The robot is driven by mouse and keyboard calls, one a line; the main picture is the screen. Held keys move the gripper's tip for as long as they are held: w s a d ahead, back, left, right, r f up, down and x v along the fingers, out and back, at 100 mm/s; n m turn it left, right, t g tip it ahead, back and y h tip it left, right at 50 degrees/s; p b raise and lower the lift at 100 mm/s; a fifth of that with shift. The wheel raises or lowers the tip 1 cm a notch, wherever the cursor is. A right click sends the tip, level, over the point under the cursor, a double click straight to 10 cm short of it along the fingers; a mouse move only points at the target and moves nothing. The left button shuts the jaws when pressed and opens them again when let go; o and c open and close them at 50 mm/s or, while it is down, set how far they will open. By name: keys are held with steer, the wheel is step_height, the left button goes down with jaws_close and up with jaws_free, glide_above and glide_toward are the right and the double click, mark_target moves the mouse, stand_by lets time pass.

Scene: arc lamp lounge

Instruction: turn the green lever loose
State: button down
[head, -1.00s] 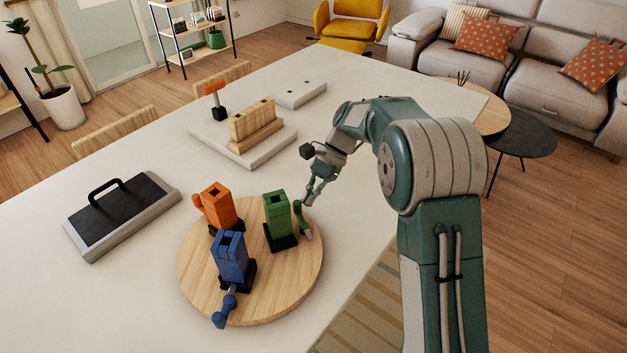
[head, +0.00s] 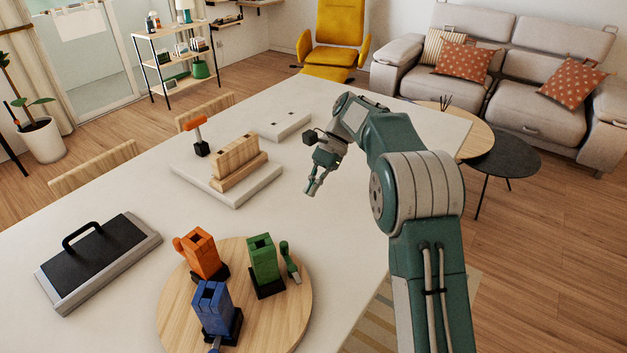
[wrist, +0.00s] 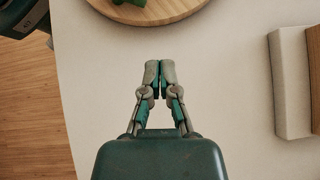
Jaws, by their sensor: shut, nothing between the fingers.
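The green block (head: 263,259) stands upright on a black base on the round wooden board. Its green lever (head: 289,259) is at its right side, with the knob end up and the shaft slanting down to the right. My gripper (head: 312,190) is above the white table, beyond the board and up and right of the lever, apart from it. In the wrist view my gripper (wrist: 160,66) has its fingertips together with nothing between them. Only a bit of green (wrist: 132,2) shows at that view's top edge; the lever cannot be made out there.
The round board (head: 180,318) also holds an orange block (head: 200,254) and a blue block (head: 214,308). A black-topped box with a handle (head: 97,262) lies left. A white slab (head: 195,178) with a wooden block (head: 237,160) is behind. The table between board and slab is clear.

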steer(key=shift+w+d+r, duration=0.2)
steer(key=shift+w+r, duration=0.25)
steer(key=shift+r, duration=0.05)
steer(key=s+d+r+n+t+h, duration=0.2)
steer(key=s+d+r+t, duration=0.1)
steer(key=s+r, duration=0.3)
steer(key=s+d+r+n+t+h, duration=0.1)
steer(key=s+d+r+t, duration=0.25)
steer(key=s, duration=0.45)
steer(key=s+d+f+n+t+h, duration=0.1)
steer(key=s+d+f+n+t, duration=0.1)
steer(key=s, duration=0.6)
steer(key=s+d+f+n+t+h, duration=0.2)
steer(key=s+d+n+t, duration=0.1)
steer(key=s, duration=0.6)
steer(key=shift+d+n+t, duration=0.3)
steer(key=shift+d+t, duration=0.05)
steer(key=shift+d, duration=0.15)
